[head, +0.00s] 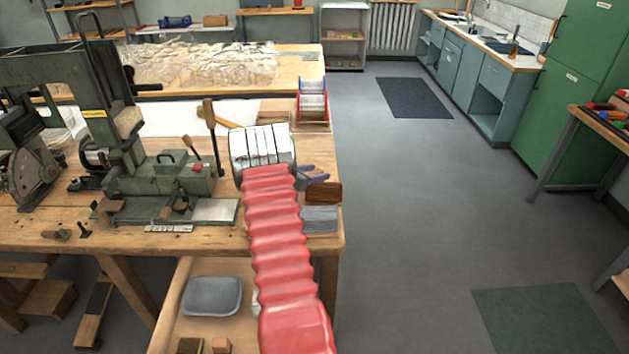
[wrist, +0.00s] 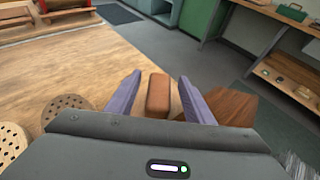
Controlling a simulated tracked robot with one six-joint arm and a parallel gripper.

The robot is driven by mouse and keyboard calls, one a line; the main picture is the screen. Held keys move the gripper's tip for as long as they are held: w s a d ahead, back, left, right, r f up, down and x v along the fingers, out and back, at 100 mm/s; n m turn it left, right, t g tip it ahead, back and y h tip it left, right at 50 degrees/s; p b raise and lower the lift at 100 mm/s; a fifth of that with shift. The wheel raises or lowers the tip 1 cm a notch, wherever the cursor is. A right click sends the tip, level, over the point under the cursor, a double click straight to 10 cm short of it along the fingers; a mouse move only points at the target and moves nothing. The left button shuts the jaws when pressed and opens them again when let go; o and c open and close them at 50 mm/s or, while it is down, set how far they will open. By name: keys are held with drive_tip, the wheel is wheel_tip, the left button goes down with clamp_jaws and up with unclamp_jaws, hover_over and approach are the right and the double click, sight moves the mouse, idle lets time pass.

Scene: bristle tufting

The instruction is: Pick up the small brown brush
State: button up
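A small reddish-brown block with rounded edges, which looks like the small brown brush (wrist: 158,95), lies on the wooden workbench (wrist: 75,70) in the wrist view. My gripper (wrist: 160,76) is open, with one bluish finger on each side of it. Gaps show between the brush and both fingers. In the head view my gripper (head: 322,173) is low over the bench near its right edge. I cannot make out the small brush there; the arm end seems to hide it. Bristles are not visible.
A larger brown wooden block (wrist: 232,105) sits close by the right finger; it also shows in the head view (head: 324,193). Perforated round pieces (wrist: 67,104) lie to the left. A grey block (head: 320,218) and a green machine (head: 165,180) stand on the bench.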

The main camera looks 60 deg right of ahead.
sight(316, 172)
drive_tip(key=shift+s+a+f, duration=0.15)
drive_tip(key=shift+s+f, duration=0.05)
drive_tip(key=shift+f, duration=0.3)
clamp_jaws()
drive_tip(key=shift+r, duration=0.15)
wheel_tip(316, 172, up, 10)
drive_tip(key=shift+w+r, duration=0.15)
drive_tip(key=shift+r, duration=0.05)
idle(0.6)
